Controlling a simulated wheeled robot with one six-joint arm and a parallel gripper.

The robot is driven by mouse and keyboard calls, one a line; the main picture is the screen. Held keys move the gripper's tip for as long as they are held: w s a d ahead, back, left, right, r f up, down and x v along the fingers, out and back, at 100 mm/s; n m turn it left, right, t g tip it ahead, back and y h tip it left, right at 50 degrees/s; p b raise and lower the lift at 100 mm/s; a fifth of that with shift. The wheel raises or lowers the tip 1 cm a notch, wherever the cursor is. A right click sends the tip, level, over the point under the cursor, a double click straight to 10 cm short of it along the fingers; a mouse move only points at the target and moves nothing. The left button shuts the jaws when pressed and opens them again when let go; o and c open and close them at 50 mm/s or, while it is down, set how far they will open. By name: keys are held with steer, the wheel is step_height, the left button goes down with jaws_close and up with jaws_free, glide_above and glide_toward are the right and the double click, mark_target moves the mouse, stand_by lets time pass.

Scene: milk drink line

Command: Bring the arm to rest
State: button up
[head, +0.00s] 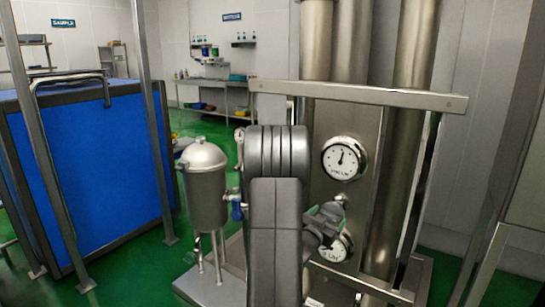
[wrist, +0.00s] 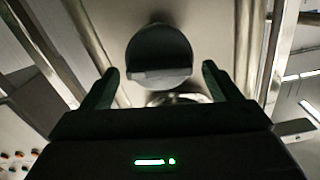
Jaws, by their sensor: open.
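My gripper (wrist: 160,74) is open in the wrist view, with its two dark fingers spread apart and nothing held between them. A dark round part (wrist: 158,50) with a flat lighter lower edge shows beyond the gap; I cannot tell its distance or whether anything touches it. My grey arm (head: 275,230) stands up the middle of the head view, in front of the steel panel. My gripper is mostly hidden behind it there. A grey-green part (head: 326,218) sticks out at the arm's right side, near the lower gauge.
A steel panel carries an upper gauge (head: 344,158) and a lower gauge (head: 337,248), with tall steel pipes (head: 408,130) behind. A lidded steel vessel (head: 205,190) stands left of my arm. A blue-walled unit (head: 95,170) is farther left. Green floor (head: 150,262) shows between them.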

mark_target(332, 212)
steer(key=x, duration=0.4)
steer(key=shift+p, duration=0.45)
steer(key=shift+s+f+b, duration=0.1)
steer(key=shift+f+b, duration=0.05)
steer(key=shift+b, duration=0.35)
